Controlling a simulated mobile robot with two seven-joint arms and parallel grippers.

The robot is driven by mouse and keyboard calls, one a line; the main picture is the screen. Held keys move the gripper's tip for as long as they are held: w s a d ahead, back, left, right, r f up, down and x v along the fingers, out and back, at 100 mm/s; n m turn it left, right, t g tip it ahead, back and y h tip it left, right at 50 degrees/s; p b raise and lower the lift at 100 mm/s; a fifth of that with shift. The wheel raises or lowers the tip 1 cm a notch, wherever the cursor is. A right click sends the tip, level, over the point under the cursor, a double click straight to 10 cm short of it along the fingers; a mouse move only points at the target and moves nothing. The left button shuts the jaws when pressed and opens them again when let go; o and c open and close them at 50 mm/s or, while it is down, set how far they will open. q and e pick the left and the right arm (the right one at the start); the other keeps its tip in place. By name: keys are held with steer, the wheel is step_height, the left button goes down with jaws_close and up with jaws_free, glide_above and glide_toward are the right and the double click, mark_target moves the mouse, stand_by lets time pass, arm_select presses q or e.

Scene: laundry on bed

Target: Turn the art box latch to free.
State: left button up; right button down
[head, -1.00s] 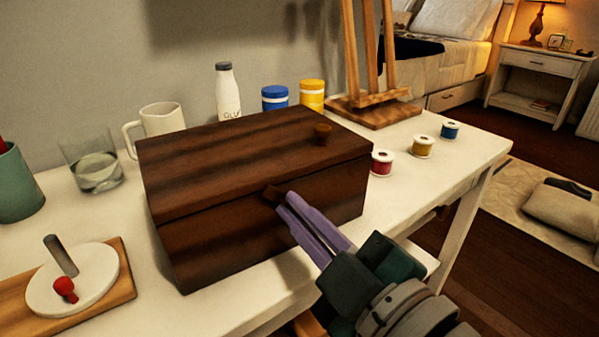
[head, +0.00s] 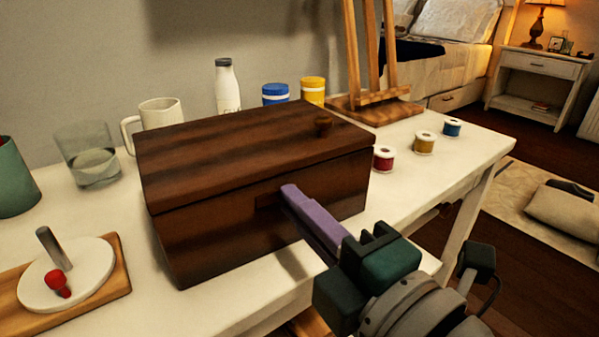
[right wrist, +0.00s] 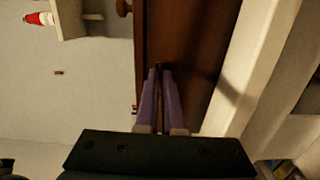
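The art box (head: 270,155) is a dark brown wooden box, lid down, on the white table. Its latch (head: 267,200) is a small dark wooden piece on the front face near the lid seam, and looks about level. My right gripper (head: 288,190) reaches it from the front right, its purple fingers covering the latch's right part. In the right wrist view the fingertips (right wrist: 159,70) are close together with the small brown latch (right wrist: 158,66) between them, against the box front (right wrist: 195,50). My left gripper is not in view.
A mug (head: 158,113), a glass (head: 90,160), a glue bottle (head: 228,88) and paint jars stand behind and left. Thread spools (head: 384,158) and an easel (head: 375,105) are to the right. A palette board (head: 115,285) lies front left.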

steer(key=shift+n, duration=0.3)
steer(key=c, duration=1)
jaws_free()
steer(key=shift+c, duration=0.2)
steer(key=v, duration=1)
